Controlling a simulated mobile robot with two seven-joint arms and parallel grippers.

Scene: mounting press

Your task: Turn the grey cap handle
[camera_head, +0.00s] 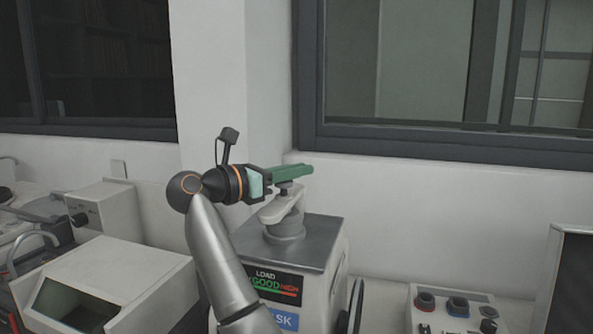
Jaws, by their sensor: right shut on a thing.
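The grey cap handle (274,211) is a pale lever on a round hub, on top of a mounting press (318,250) in the middle of the head view. The lever points up and to the right, with a dark knob at its raised end. My right gripper (296,172) comes in from the left with green fingers and is shut on the knob end of the handle. The fingers hide the top of the knob. My left gripper is not in view.
The press front has a small screen (273,285) reading LOAD and GOOD. A white machine (110,275) stands at the left, with another box (105,210) behind it. A control box (455,308) with coloured knobs is at the lower right. A wall and windows stand behind.

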